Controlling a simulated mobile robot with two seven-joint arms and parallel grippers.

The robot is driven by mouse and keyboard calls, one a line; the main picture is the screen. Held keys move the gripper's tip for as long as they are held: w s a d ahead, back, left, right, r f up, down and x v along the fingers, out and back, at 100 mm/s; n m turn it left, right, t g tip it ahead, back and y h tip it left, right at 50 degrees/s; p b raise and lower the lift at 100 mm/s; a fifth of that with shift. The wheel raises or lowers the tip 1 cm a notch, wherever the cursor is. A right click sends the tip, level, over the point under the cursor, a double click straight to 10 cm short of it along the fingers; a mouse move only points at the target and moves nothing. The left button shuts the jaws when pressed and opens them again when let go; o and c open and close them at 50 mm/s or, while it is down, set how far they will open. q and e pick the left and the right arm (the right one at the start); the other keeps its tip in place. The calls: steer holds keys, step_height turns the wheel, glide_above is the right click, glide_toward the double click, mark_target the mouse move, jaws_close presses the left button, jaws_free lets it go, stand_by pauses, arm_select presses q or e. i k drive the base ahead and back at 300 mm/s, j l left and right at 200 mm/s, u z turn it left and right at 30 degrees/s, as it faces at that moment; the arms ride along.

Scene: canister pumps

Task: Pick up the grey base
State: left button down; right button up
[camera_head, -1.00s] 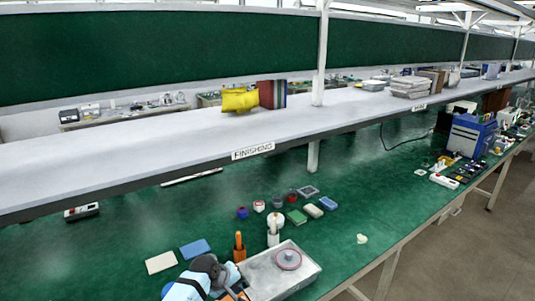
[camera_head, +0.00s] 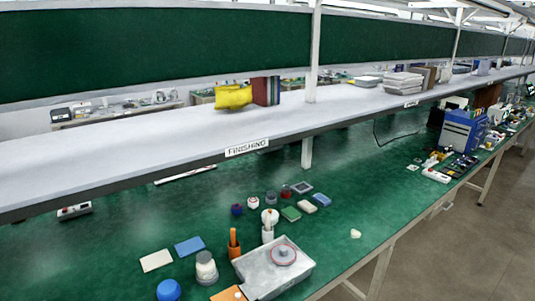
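Two grey-based candidates show in the head view, and I cannot tell for certain which one is the grey base. A white piece with a grey top (camera_head: 206,264) stands upright on a wider grey foot at the front, left of the metal tray. A small round grey piece (camera_head: 271,198) stands farther back in a row, between a white piece with a reddish band (camera_head: 253,203) and a dark red piece (camera_head: 286,193). A dark blue piece (camera_head: 237,210) is at the row's left end. Neither of my grippers is in view.
The grey tray (camera_head: 303,267) with a round pinkish item lies near the front edge. A blue ball (camera_head: 168,290) and an orange sheet (camera_head: 226,294) are at the bottom. The green table's left is mostly clear.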

mark_target(281, 255)
steer(key=u, duration=0.6)
steer(key=l+u, duration=0.25)
steer(key=u, duration=0.2)
steer(key=l+u, duration=0.25)
steer(key=u, duration=0.15)
steer(key=l+u, duration=0.25)
steer(key=u, duration=0.2)
steer(key=k+l+u, duration=0.2)
steer(key=l, duration=0.15)
steer(key=l+u, duration=0.25)
steer(key=k+l+u, duration=0.2)
steer(key=l, duration=0.2)
steer(key=k+l+u, duration=0.1)
steer(key=k+l, duration=0.15)
steer(key=l, duration=0.25)
steer(key=k+l+u, duration=0.15)
steer(key=k+l, duration=0.15)
steer(key=l, duration=0.15)
